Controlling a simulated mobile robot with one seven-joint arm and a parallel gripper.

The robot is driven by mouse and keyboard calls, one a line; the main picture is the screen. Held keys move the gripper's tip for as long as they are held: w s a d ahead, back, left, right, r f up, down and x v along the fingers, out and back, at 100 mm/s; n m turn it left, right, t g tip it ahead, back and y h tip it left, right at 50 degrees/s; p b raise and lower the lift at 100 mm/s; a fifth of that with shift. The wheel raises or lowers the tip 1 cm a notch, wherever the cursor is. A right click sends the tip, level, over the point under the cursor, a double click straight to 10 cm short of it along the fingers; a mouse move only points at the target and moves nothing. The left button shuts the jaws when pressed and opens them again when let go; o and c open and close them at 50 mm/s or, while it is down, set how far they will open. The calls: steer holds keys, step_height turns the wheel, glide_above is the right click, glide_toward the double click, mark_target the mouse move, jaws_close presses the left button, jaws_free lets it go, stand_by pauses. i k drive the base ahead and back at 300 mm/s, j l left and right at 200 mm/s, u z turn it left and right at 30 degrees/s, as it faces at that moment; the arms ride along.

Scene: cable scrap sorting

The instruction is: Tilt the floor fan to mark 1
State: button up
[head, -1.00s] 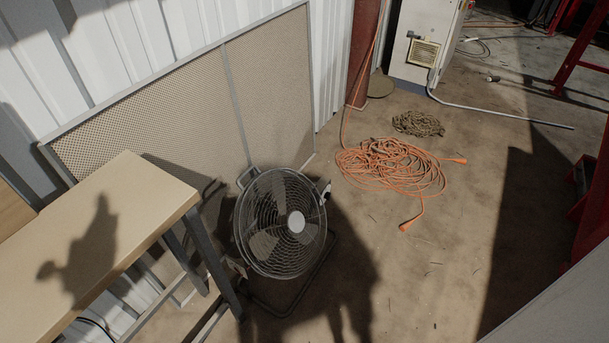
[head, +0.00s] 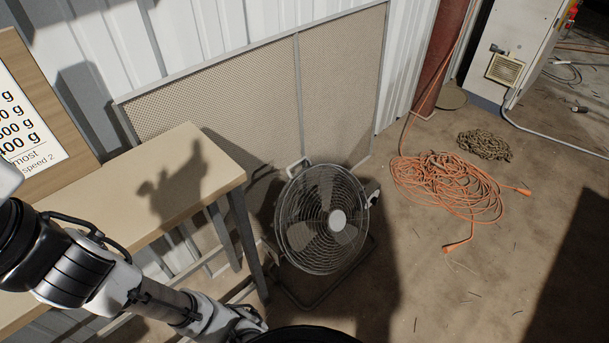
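The floor fan (head: 323,219) stands on the concrete floor near the middle of the head view, in front of a mesh panel. Its round wire-guarded head leans back, facing up and toward me. A side bracket with a pale part (head: 373,196) shows at the head's right edge. A tube base (head: 318,302) rests on the floor. A handle (head: 297,168) shows at the top. No tilt marks can be read at this size. My arm comes in from the left and reaches the bottom edge, left of and nearer than the fan. My gripper's fingers do not show.
The mesh panel (head: 340,75) leans on the wall. An orange cable coil (head: 447,187) and a chain (head: 484,145) lie right. Floor between fan and cable is clear.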

mark_target(313, 217)
steer(key=i+j+z, duration=0.2)
steer(key=z, duration=0.25)
steer(key=i+j+z, duration=0.3)
steer(key=z, duration=0.15)
